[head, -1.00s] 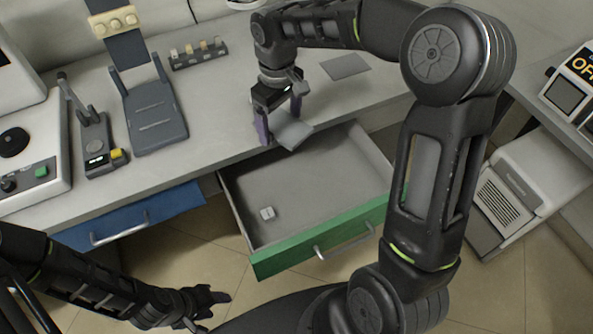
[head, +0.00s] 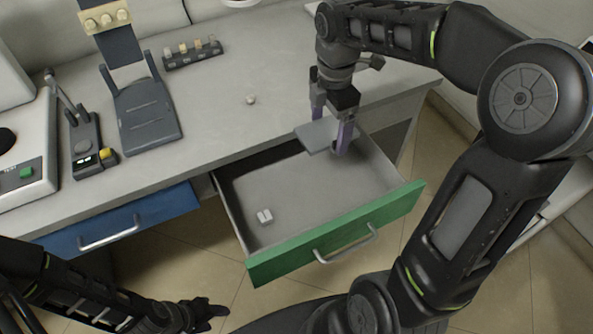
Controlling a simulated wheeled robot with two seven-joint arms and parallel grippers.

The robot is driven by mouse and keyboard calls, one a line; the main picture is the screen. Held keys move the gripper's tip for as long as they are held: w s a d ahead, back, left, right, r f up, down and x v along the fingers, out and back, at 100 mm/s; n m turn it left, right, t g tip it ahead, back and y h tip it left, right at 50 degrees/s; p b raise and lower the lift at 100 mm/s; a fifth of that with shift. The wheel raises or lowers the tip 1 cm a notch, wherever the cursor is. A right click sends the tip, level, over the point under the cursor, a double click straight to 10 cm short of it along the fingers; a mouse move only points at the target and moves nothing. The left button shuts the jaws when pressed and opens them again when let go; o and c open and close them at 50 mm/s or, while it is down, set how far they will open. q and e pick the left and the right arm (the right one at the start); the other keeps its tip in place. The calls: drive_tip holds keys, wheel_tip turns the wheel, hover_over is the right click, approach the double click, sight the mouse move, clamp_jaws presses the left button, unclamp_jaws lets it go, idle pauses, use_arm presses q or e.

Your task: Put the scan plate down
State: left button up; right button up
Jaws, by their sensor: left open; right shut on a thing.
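The scan plate (head: 313,136) is a flat grey plate. My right gripper (head: 331,130) is shut on it, with a finger at either side. The plate is roughly level, over the bench's front edge and the back part of the open drawer. I cannot tell its exact height. The open drawer (head: 335,240) has a green front and a grey inside. My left gripper (head: 205,312) is open and empty, low in the picture, in front of the bench and away from the plate.
A small white block (head: 265,216) lies in the drawer. A small round piece (head: 250,99) lies on the bench. A dark stand (head: 150,118), a rack of vials (head: 193,54) and a device with a yellow button (head: 90,145) stand left. The blue drawer (head: 120,222) is shut.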

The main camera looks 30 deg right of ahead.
drive_tip(key=b, duration=0.2)
hover_over(323, 183)
wheel_tip(323, 183, down, 14)
drive_tip(key=shift+r, duration=0.25)
drive_tip(key=shift+f, duration=2.25)
drive_tip(key=shift+f, duration=0.15)
drive_tip(key=o, duration=1.3)
